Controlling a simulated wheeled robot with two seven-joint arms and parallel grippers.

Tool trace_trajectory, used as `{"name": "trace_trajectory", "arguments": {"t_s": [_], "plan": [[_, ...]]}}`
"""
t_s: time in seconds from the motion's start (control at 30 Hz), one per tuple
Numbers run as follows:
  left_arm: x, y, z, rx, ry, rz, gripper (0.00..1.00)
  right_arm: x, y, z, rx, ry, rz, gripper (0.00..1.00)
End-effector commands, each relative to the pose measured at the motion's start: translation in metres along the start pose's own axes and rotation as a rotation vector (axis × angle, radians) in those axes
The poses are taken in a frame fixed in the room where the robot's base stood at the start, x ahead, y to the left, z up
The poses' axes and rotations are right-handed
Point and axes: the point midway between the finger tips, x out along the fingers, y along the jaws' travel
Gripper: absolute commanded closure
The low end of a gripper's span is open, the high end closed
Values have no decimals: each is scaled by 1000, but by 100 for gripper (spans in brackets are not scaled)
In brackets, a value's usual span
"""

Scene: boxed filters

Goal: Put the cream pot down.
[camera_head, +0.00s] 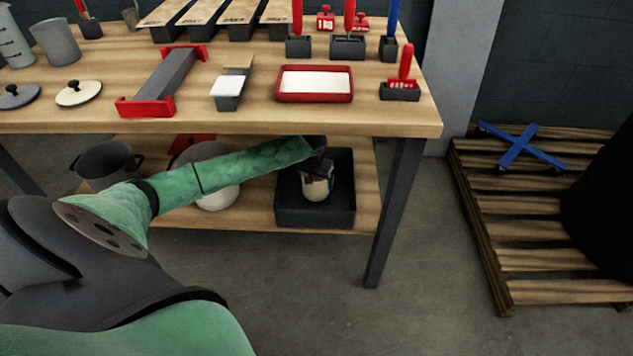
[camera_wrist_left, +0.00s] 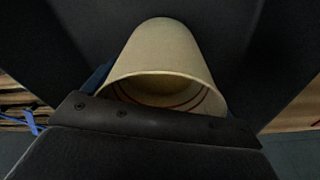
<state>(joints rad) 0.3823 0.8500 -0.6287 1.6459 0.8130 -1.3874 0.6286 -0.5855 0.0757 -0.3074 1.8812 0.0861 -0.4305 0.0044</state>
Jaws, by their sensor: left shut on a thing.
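My left arm reaches under the bench top to the lower shelf (camera_head: 258,219). My left gripper (camera_head: 317,166) is shut on the cream pot (camera_head: 315,189), a small cream cylinder. The pot shows within the outline of a black open bin (camera_head: 316,217) on that shelf. I cannot tell whether the pot touches the bin's floor. In the left wrist view the pot (camera_wrist_left: 165,50) shows its open mouth and thin dark red lines inside, with a dark gripper finger (camera_wrist_left: 160,122) across its near side. Dark bin walls surround it. My right gripper is not in view.
A round whitish pot (camera_head: 218,195) is partly behind my forearm on the lower shelf, with a dark pot (camera_head: 106,160) farther left. The bench top edge (camera_head: 330,129) lies above my arm. A table leg (camera_head: 393,215) stands right of the bin.

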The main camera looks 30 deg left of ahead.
Motion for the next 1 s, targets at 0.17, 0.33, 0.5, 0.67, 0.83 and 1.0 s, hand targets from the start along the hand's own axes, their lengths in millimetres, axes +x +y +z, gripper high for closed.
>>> {"name": "trace_trajectory", "arguments": {"t_s": [0.17,0.33,0.5,0.67,0.83,1.0], "plan": [[5,0,1,0,1,0,50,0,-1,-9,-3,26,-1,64],[5,0,1,0,1,1,50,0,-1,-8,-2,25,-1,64],[5,0,1,0,1,1,50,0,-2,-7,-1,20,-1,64],[6,1,1,0,1,1,50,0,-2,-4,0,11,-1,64],[6,1,1,0,1,1,50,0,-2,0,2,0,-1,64],[7,1,1,0,0,1,0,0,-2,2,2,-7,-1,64]]}}
